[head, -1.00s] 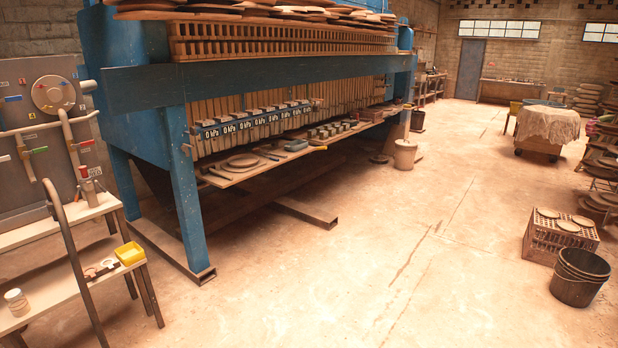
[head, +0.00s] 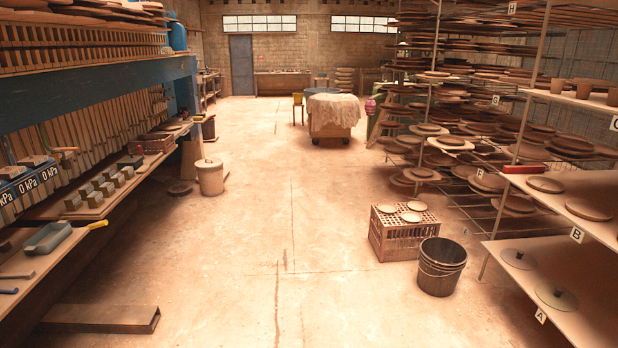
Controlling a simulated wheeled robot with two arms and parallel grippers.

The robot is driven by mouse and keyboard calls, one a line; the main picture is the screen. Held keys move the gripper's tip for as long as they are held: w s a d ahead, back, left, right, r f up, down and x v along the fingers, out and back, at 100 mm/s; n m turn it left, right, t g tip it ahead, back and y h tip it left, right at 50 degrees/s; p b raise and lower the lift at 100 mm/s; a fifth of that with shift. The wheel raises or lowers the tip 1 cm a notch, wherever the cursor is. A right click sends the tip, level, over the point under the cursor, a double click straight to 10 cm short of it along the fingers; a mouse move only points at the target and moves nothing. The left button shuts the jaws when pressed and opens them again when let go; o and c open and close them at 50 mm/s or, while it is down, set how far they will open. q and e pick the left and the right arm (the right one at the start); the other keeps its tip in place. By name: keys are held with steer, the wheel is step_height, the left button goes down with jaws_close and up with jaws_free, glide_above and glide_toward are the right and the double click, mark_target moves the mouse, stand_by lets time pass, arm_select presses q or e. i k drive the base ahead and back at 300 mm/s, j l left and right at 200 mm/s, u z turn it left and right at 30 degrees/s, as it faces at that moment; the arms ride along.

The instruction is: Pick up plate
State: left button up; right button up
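Several round clay plates are in the head view. Plates lie on top of a perforated brown crate (head: 404,236) on the floor right of centre; one is the front plate (head: 410,217). At the right, shelf B holds a plate (head: 589,210) and a smaller plate (head: 545,185). Shelf A below holds a greenish disc with a knob (head: 556,297) and a similar smaller disc (head: 518,259). Many more plates (head: 515,205) are stacked on the racks behind. Neither of my grippers shows in the view.
A dark bucket (head: 441,266) stands just right of the crate. The blue press bench with a yellow-handled tool (head: 97,225) runs along the left. A pale bucket (head: 209,177) stands beside it. A steel beam (head: 100,319) lies low at left. The central floor is clear.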

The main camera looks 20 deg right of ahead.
mark_target(545, 184)
steer(key=i+l+z, duration=0.2)
steer(key=i+z, duration=0.55)
steer(key=i, duration=0.2)
steer(key=i+z, duration=0.4)
steer(key=i+j+z, duration=0.4)
steer(key=i, duration=0.15)
steer(key=i+l, duration=0.05)
steer(key=l, duration=0.05)
